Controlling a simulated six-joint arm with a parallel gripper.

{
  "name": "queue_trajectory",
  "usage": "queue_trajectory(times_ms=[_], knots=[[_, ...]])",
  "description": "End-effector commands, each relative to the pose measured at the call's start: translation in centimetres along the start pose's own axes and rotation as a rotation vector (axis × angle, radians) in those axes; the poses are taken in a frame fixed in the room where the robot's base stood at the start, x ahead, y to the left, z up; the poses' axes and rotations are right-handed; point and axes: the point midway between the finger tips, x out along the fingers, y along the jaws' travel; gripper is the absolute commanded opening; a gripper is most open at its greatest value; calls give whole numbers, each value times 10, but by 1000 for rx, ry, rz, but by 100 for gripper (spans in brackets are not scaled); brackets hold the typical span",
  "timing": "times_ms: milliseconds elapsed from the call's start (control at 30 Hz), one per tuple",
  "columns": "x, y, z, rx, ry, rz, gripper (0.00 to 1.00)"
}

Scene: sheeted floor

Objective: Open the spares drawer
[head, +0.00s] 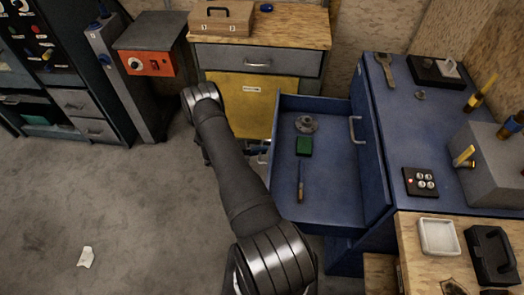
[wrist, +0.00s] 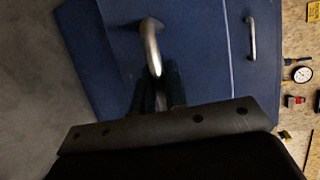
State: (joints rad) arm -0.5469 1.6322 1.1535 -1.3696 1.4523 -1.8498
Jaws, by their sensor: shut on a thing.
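A blue drawer (head: 322,190) stands pulled well out of the blue cabinet (head: 400,130), open to the top. I see no readable label on it to say whether it is the spares drawer. Inside lie a grey flanged part (head: 306,124), a green box (head: 304,146) and a screwdriver (head: 301,182). In the wrist view my gripper (wrist: 158,88) is shut on the bar handle (wrist: 149,38) of a blue front. In the head view my gripper is mostly hidden behind my arm, at the drawer's left end.
A second handle (head: 355,130) is on the cabinet front, right of the drawer. A wooden bench (head: 406,255) holds a white tray (head: 438,237) at lower right. A yellow-fronted cabinet (head: 262,108) stands behind. The floor at left is clear except a paper scrap (head: 86,257).

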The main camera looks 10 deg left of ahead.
Motion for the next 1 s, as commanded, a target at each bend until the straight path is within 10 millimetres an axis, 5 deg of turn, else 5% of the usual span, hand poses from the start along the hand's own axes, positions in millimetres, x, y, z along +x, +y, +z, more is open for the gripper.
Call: queue_trajectory(times_ms=[67,100,200,633,1000], knots=[[0,0,1,1,-2,1,0],[0,0,1,1,-2,1,14],[0,0,1,1,-2,1,34],[-11,0,1,1,-3,0,34],[-95,0,1,2,-7,1,34]])
